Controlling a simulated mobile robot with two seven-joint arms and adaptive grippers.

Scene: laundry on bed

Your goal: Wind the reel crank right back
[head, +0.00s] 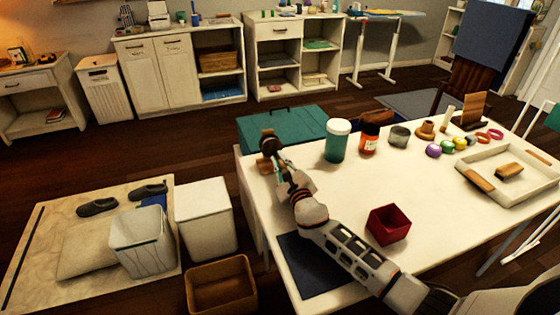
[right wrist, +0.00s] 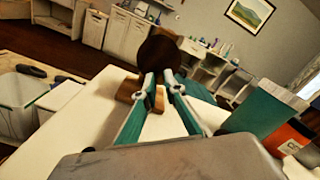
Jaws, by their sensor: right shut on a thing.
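The reel (head: 267,140) is a dark brown round piece on a wooden base at the far left corner of the white table. It also shows in the right wrist view (right wrist: 158,48), straight ahead of the fingers, with its wooden base (right wrist: 127,90) below. My right gripper (head: 278,160) is at the reel, and its teal fingers (right wrist: 159,76) are shut on a small part at the reel's near side. The fingers hide most of that part, so the crank's shape and angle are unclear. My left gripper is not in view.
A teal jar with a white lid (head: 337,142) and an orange bottle (head: 369,138) stand right of the reel. A red open box (head: 388,224) sits near my right forearm. A white tray (head: 470,158) is at the right. Bare tabletop lies between the jar and the red box.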

